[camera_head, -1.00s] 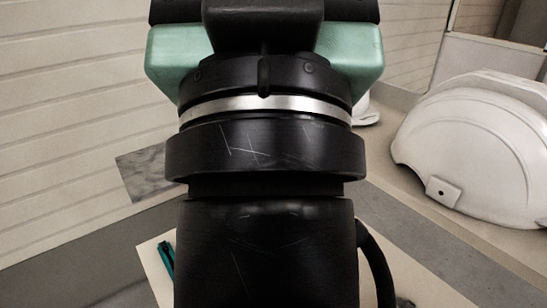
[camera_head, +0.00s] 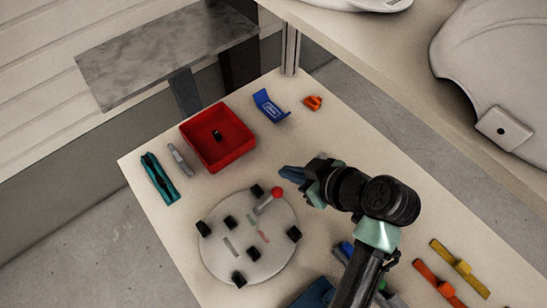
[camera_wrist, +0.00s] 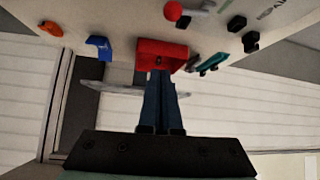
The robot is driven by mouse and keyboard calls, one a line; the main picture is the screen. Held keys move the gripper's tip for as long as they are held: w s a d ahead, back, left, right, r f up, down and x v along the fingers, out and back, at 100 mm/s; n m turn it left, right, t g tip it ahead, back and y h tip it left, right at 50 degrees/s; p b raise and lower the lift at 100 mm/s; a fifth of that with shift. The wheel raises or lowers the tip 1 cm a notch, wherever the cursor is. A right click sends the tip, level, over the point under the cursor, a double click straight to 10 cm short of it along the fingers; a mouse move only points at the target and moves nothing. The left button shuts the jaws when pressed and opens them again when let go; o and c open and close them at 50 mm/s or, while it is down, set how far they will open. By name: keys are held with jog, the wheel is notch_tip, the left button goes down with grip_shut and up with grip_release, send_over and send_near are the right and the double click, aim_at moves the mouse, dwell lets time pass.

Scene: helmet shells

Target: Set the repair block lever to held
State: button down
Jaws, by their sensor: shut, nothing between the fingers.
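The lever with a red knob (camera_head: 277,194) stands at the upper right of a round grey plate (camera_head: 215,268). Its short grey arm points up and right from a slot, with a faint red mark and another slot near it on the plate. The knob also shows at the top of the wrist view (camera_wrist: 173,11). My gripper (camera_head: 284,172) is shut and empty, above and slightly right of the knob in the head view, apart from it. In the wrist view the shut blue fingers (camera_wrist: 160,82) overlap the line of sight to the red tray.
Several black blocks (camera_head: 239,279) ring the plate. A red tray (camera_head: 240,150) holding a small black part, teal clamp (camera_head: 160,178), grey tool (camera_head: 180,160), blue bracket (camera_head: 270,106) and orange piece (camera_head: 313,102) lie beyond. White helmet shells (camera_head: 490,60) sit on the right shelf.

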aim_at(275, 188)
jog(key=x, duration=0.3)
jog(key=s+x, duration=0.1)
jog(key=x, duration=0.6)
jog(key=shift+s+a+f, duration=0.2)
jog(key=shift+a+f, duration=0.15)
jog(key=shift+f, duration=0.1)
jog(key=shift+s+d+f+p, duration=0.4)
jog(key=shift+s+d+f, duration=0.05)
jog(key=shift+s+d, duration=0.2)
jog(key=shift+s+d+f+p, duration=0.35)
jog(key=shift+s+d+f, duration=0.05)
jog(key=shift+s+d, duration=0.25)
